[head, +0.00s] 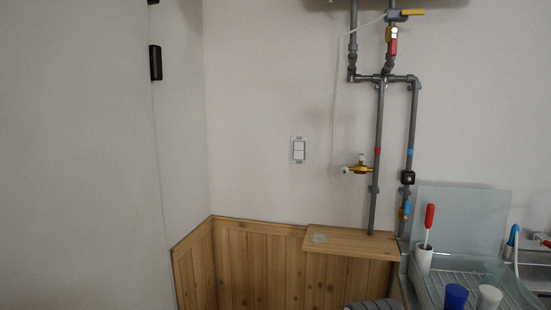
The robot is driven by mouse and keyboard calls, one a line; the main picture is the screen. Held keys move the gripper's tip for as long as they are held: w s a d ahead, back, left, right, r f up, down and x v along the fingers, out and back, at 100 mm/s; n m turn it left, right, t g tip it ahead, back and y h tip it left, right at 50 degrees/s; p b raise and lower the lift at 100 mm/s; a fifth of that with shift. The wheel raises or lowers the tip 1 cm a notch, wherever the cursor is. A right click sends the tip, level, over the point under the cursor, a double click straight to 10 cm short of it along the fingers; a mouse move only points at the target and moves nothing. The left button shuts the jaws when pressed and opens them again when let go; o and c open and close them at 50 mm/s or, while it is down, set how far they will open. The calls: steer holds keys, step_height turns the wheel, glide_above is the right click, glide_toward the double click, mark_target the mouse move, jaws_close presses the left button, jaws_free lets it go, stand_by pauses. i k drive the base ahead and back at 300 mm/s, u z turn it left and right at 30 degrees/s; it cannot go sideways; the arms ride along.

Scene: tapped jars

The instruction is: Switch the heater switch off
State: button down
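A white wall switch (299,150) is on the plain wall near the middle of the head view. It is a small upright plate with what look like two rockers, one above the other. Small dark markings sit above and below the rockers, too small to read. I cannot tell whether it is on or off, and no lit lamp shows on it. Nothing stands in front of it. My gripper is not in view.
Grey pipes (379,150) with coloured valves run down the wall right of the switch, with a brass valve (358,169) nearest. A wooden ledge (362,245) tops the panelling below. A dish rack (470,285) with cups stands at lower right. The wall left of the switch is bare.

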mark_target(298, 146)
steer(key=z, duration=0.15)
steer(key=i, duration=0.9)
steer(key=u, duration=0.05)
